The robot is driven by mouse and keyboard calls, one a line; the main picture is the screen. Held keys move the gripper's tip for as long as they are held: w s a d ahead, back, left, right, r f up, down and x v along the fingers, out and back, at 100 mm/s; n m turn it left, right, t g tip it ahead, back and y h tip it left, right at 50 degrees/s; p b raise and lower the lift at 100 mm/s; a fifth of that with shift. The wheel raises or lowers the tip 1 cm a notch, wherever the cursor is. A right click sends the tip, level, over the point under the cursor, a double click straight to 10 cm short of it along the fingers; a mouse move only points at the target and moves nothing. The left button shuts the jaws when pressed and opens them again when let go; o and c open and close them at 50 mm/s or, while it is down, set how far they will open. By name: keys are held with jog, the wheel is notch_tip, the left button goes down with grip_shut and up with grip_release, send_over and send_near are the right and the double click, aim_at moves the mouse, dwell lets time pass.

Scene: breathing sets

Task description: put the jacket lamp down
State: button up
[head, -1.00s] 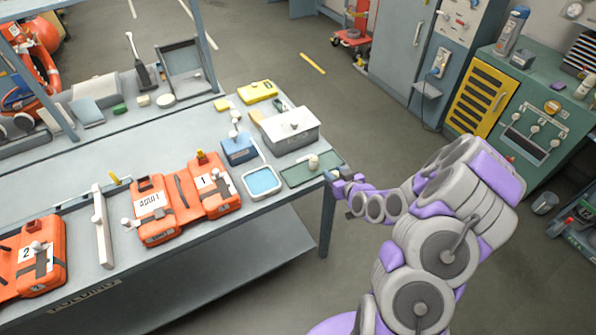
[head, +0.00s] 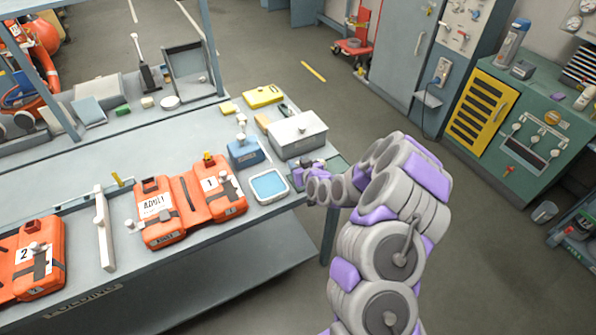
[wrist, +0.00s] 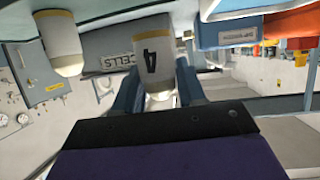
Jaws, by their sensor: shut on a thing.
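My gripper (head: 305,167) is over the right end of the folding table, at the green mat (head: 336,172). The wrist picture is upside down. The held lamp is at the mat; I cannot tell whether it touches it. A second white lamp with a yellow band (wrist: 59,42) stands beside it on the mat. In the head view my gripper and arm hide both lamps.
A blue-lined tray (head: 268,186) and a blue box (head: 245,153) are left of my gripper. A grey lidded box (head: 298,136) stands behind it. Orange life jackets (head: 180,212) lie further left. The table's right edge is close by.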

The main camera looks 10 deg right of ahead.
jog(key=shift+w+a, duration=0.1)
jog(key=shift+a, duration=0.05)
jog(key=shift+w, duration=0.15)
jog(key=d+f, duration=0.1)
jog(key=d+f+b, duration=0.1)
jog(key=f, duration=0.1)
jog(key=shift+d+f, duration=0.25)
jog(key=shift+f, duration=0.05)
jog(key=shift+a+r, duration=0.1)
jog(key=shift+a, duration=0.9)
jog(key=o, duration=1)
jog(key=shift+a, duration=0.1)
jog(key=shift+o, duration=0.7)
jog(key=shift+d, duration=0.95)
jog(key=shift+a, duration=0.3)
jog(key=shift+s+a+r, duration=0.15)
jog(key=shift+s, duration=0.2)
jog(key=shift+p+v, duration=1.15)
jog(key=shift+v, duration=4.45)
